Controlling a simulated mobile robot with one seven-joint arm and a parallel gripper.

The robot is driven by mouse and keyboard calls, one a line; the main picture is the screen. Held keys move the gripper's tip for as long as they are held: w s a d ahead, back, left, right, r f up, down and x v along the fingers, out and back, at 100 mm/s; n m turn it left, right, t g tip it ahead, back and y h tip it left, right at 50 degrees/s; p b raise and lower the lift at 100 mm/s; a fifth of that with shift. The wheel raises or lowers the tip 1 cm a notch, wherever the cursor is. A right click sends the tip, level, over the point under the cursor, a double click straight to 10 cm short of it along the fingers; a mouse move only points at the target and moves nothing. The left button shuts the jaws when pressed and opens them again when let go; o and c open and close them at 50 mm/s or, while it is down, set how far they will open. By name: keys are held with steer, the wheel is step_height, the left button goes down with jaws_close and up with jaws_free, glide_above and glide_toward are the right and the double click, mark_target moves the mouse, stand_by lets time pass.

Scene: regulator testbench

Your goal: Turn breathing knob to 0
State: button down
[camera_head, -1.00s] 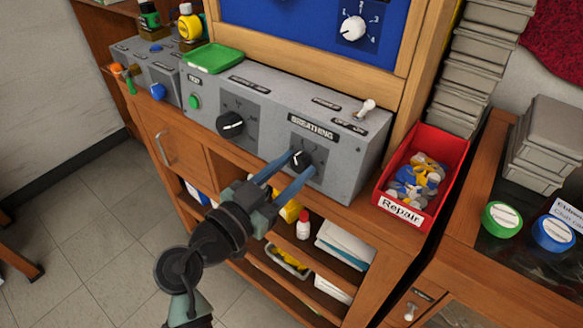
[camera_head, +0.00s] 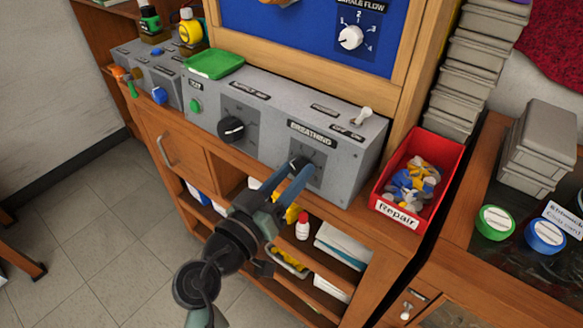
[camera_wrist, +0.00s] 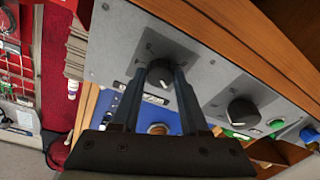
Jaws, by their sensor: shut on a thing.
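The breathing knob (camera_head: 298,163) is a small dark knob on the front of the grey console (camera_head: 350,160), under the BREATHING label (camera_head: 311,134). My gripper (camera_head: 300,172) reaches it from the lower left, its two blue fingers closed around the knob. The fingers hide much of the knob and its pointer in the head view. In the wrist view the knob (camera_wrist: 159,74) sits between the two fingertips (camera_wrist: 160,80), and I cannot read its setting there.
A second black knob (camera_head: 231,129) and a green button (camera_head: 195,106) are left on the console. A toggle switch (camera_head: 364,116) stands on its top right. A red Repair bin (camera_head: 386,196) is to the right. Shelves (camera_head: 265,270) lie below.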

steer(key=n+p, duration=0.2)
steer(key=n+y+p, duration=0.1)
steer(key=n, duration=0.1)
steer(key=shift+r, duration=0.25)
steer(key=n+p, duration=0.3)
steer(key=n, duration=0.1)
steer(key=shift+r+y, duration=0.1)
steer(key=shift+y, duration=0.3)
steer(key=n+p, duration=0.4)
steer(key=p, duration=0.1)
steer(key=shift+d+n+g+y, duration=0.1)
steer(key=shift+n+g+y, duration=0.2)
steer(key=shift+y, duration=0.1)
steer(key=shift+n+p, duration=0.9)
steer(key=shift+p, duration=0.1)
steer(key=shift+f+n, duration=0.25)
steer(key=shift+n, duration=0.05)
steer(key=shift+c, duration=2.1)
jaws_free()
steer(key=v, duration=1.3)
steer(key=shift+r+b, duration=0.25)
steer(key=shift+b, duration=0.1)
